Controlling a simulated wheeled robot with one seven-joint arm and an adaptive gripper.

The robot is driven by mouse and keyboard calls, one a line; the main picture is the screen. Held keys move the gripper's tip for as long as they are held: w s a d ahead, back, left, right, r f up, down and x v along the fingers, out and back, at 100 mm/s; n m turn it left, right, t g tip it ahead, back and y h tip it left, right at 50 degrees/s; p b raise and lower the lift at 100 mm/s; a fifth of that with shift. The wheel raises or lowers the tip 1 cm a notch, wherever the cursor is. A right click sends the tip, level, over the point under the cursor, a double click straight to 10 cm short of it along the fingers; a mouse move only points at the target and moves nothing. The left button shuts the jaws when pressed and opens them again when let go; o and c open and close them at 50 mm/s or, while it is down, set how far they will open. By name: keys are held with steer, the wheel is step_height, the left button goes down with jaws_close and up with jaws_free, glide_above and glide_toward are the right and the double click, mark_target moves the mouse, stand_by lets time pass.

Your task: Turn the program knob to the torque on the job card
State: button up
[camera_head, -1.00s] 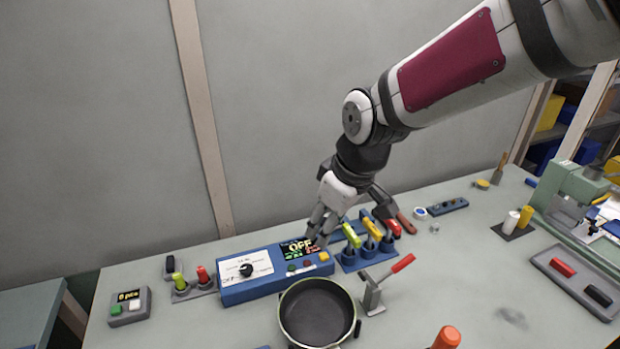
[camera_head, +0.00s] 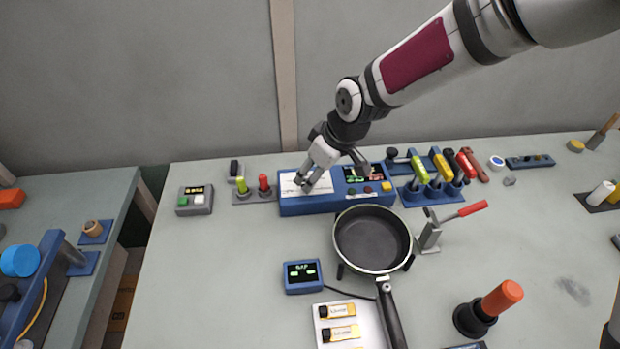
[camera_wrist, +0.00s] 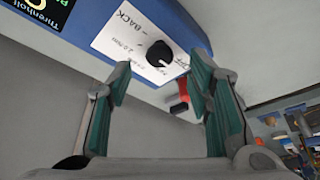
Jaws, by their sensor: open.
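The black round program knob (camera_wrist: 160,54) sits on a white label with printed positions, on the blue controller box (camera_head: 310,206). In the head view my gripper hides it. My gripper (camera_head: 308,186) is over the label on the left part of the box. In the wrist view my gripper (camera_wrist: 161,66) is open, with one teal-padded finger on each side of the knob's line. I cannot tell whether either finger touches it. The controller's screen (camera_head: 362,174) shows green and red text too small to read. I cannot pick out the job card.
A black pan (camera_head: 372,238) stands just in front of the box. Upright yellow and red tools (camera_head: 440,170) stand in a blue rack at right. A red-handled clamp (camera_head: 430,235) is beside the pan. A green and a red driver (camera_head: 263,183) stand left of the box.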

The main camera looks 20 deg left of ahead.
steer(key=shift+x, duration=1.6)
jaws_close()
steer(key=shift+s, duration=0.1)
